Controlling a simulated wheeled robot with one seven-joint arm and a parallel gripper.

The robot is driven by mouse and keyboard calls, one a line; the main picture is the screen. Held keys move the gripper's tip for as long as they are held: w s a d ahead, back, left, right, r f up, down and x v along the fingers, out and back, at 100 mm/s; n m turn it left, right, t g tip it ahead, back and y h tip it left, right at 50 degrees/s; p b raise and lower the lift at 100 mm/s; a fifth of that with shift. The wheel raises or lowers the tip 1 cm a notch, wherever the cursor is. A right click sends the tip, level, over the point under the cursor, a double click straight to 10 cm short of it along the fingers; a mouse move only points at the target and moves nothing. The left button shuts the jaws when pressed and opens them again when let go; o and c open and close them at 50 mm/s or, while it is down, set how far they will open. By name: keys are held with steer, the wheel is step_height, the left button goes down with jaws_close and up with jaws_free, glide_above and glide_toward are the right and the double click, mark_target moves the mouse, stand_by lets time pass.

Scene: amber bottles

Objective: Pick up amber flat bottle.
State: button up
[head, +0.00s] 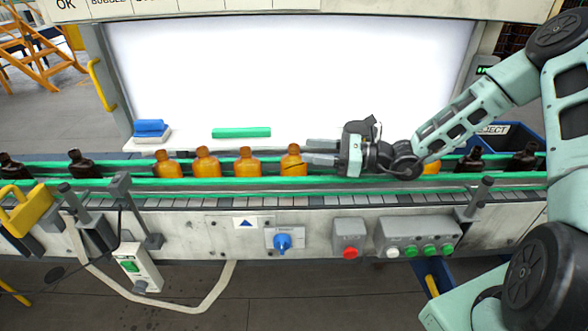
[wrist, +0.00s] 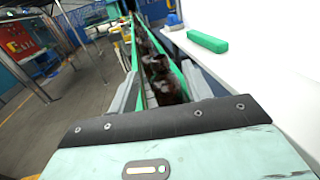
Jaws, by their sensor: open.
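Several amber bottles stand upright in a row on the conveyor in the head view: one at the left (head: 166,164), one beside it (head: 206,164), a third (head: 247,164), and the nearest to my gripper (head: 291,162). Which of them is the flat one I cannot tell. My gripper (head: 307,151) points left along the belt, its two fingers apart and empty, tips just right of the nearest bottle. In the wrist view, dark-looking bottles (wrist: 163,82) line up ahead between the open fingers (wrist: 158,88). Another amber bottle (head: 432,167) is partly hidden behind my wrist.
Green guide rails (head: 220,182) run along both sides of the conveyor. Dark bottles stand at its left (head: 82,165) and right (head: 470,161). A green block (head: 241,132) and a blue item (head: 151,128) lie on the white ledge behind. A blue reject bin (head: 515,133) is at right.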

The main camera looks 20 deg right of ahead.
mark_target(293, 145)
steer(key=p+x, duration=0.1)
steer(key=x, duration=0.3)
steer(key=shift+a+r+p, duration=0.15)
steer(key=shift+a+p, duration=0.05)
steer(key=shift+p, duration=0.1)
steer(key=shift+w+a, duration=0.35)
steer(key=shift+a, duration=0.1)
jaws_close()
